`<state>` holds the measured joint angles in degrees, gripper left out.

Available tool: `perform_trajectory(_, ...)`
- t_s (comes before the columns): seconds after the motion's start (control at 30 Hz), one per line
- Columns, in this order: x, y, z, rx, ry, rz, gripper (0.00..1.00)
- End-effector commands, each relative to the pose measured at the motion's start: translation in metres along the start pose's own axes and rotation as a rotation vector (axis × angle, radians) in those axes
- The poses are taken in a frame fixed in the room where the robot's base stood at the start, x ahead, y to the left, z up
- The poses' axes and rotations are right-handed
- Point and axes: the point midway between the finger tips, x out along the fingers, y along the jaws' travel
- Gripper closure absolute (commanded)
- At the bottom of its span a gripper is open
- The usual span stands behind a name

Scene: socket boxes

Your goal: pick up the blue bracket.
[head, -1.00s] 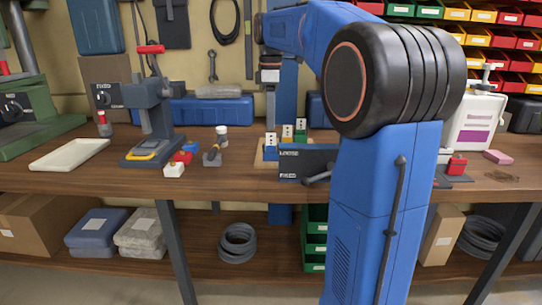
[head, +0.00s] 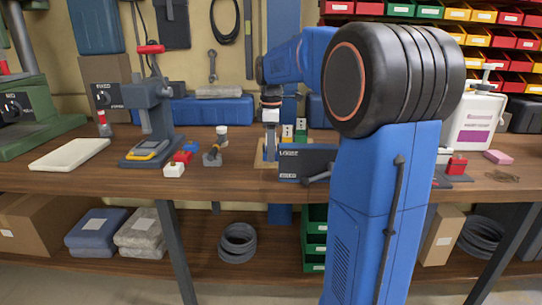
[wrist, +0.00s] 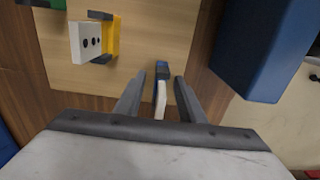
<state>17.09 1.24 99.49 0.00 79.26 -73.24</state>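The blue bracket (wrist: 161,70) stands on a light wooden board (wrist: 170,25), with its white plate edge-on in the wrist view. My gripper (wrist: 160,100) is open, with one finger on each side of the bracket and a small gap to each. In the head view my gripper (head: 270,143) is low over the left end of the board (head: 262,162) and mostly covers the blue bracket. A green bracket (wrist: 40,3) shows at the top left corner.
A large dark blue block (wrist: 262,45) rises close to the right finger in the wrist view. A dark box with white lettering (head: 307,162) stands in front of the board. A press stand (head: 152,120) and small red and white parts (head: 174,170) lie to the left.

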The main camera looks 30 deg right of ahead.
Motion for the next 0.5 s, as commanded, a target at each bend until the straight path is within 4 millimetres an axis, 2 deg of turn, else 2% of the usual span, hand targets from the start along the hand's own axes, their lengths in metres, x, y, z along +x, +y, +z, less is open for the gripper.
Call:
perform_trajectory(0.23,0.0019,0.0,0.0,0.0,0.0,0.0,0.64)
perform_trajectory(0.27,0.0019,0.0,0.0,0.0,0.0,0.0,0.69)
perform_trajectory(0.4,0.0018,0.0,0.0,0.0,0.0,0.0,1.0)
perform_trajectory(0.5,0.0016,0.0,0.0,0.0,0.0,0.0,1.0)
